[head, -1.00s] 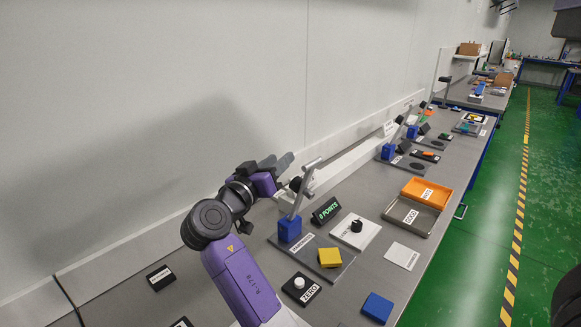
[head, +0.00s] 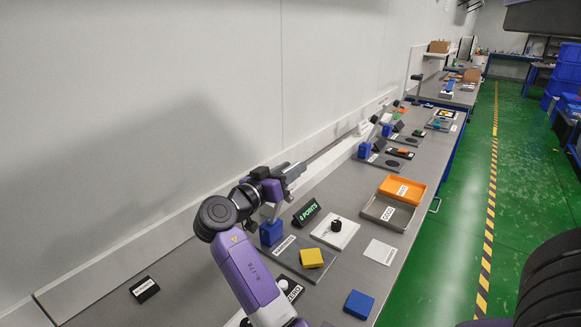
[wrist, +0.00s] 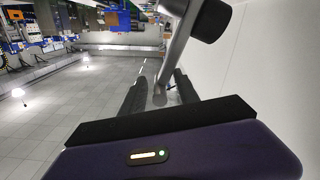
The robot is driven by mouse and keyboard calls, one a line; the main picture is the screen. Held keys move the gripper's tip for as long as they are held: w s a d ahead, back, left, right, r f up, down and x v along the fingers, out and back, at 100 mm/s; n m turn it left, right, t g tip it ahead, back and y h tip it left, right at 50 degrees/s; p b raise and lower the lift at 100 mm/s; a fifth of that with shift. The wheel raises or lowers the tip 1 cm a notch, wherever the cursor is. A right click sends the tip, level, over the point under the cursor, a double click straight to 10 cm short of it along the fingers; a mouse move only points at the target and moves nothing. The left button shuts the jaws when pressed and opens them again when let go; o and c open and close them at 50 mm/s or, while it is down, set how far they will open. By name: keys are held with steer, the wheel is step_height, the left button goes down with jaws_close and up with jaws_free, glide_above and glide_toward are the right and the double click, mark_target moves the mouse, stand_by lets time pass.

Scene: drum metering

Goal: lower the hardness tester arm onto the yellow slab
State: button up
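The hardness tester has a blue block (head: 271,232) on a grey base plate (head: 290,263). Its grey arm (head: 275,211) stands raised from the block, with its upper part hidden behind my gripper in the head view. The yellow slab (head: 312,257) lies on the base plate, below and apart from the arm. My gripper (head: 296,170) is at the raised arm's upper end. In the wrist view, the grey tester arm (wrist: 176,55) reaches between my two black fingers (wrist: 160,92), with gaps on both sides. A dark cylinder (wrist: 210,18) sits on it.
A "0 POINTS" display (head: 307,212) and a white plate with a black knob (head: 336,225) stand beside the tester. A blue slab (head: 359,304) lies in front. Orange (head: 402,188) and grey (head: 388,213) trays are farther back. The wall runs along the left.

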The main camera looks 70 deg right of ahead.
steer(key=shift+d, duration=0.15)
jaws_close()
stand_by(1.4)
